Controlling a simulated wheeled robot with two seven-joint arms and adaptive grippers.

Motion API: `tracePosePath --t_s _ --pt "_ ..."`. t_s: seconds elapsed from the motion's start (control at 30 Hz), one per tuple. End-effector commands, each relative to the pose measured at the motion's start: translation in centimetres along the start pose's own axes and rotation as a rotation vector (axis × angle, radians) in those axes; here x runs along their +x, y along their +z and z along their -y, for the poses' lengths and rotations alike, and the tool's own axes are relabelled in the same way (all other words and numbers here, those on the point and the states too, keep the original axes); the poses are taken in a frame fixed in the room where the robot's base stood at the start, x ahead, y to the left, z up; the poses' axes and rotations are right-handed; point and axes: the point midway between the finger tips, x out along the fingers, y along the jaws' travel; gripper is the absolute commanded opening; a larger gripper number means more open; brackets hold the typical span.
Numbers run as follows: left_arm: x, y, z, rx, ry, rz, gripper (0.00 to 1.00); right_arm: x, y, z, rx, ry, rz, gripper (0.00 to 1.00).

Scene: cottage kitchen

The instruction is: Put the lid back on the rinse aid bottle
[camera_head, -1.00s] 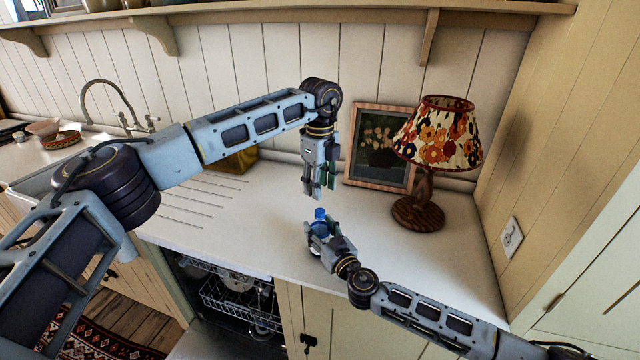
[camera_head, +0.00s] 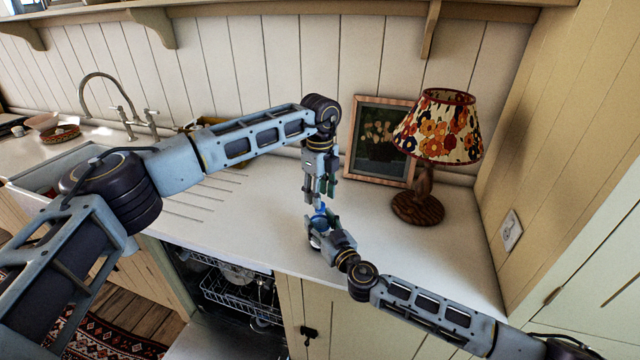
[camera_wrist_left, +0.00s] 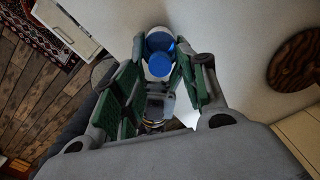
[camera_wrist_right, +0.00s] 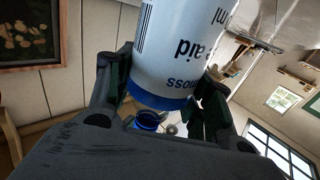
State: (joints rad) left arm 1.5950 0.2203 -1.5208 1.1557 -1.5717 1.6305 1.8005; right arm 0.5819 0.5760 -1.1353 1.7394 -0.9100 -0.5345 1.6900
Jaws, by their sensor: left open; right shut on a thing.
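The rinse aid bottle (camera_wrist_right: 180,45) is white with dark lettering and a blue band at its top end. My right gripper (camera_head: 323,232) is shut on it over the counter; the right wrist view is upside down. A round blue piece (camera_wrist_right: 147,121), which looks like the lid, shows by the bottle's blue end. In the left wrist view, blue parts (camera_wrist_left: 160,62) overlap over the white bottle (camera_wrist_left: 160,30); I cannot tell whether the lid is seated. My left gripper (camera_head: 320,200) is open, pointing down just above the bottle top, its fingers on either side of the blue parts.
A lamp with a flowered shade (camera_head: 440,125) and a framed picture (camera_head: 380,140) stand at the back of the counter (camera_head: 410,260). An open dishwasher (camera_head: 235,295) is below the front edge. A sink tap (camera_head: 110,95) is at the left.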

Motion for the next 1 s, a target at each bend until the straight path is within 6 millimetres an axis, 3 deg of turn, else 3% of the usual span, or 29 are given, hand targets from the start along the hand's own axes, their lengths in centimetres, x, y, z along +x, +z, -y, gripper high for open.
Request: tracePosePath --t_s 0.3,0.7,1.0 --pt "2.6 0.0 0.0 0.0 0.001 -0.001 0.42 -0.1 0.2 0.0 0.0 0.0 0.003 0.0" --pt "3.0 0.0 0.0 0.0 0.0 0.0 0.41 -0.1 0.2 0.0 0.0 0.0 0.003 0.0" --pt "2.9 0.0 0.0 0.0 0.0 0.0 0.03 -0.1 0.2 0.0 0.0 0.0 0.003 0.0"
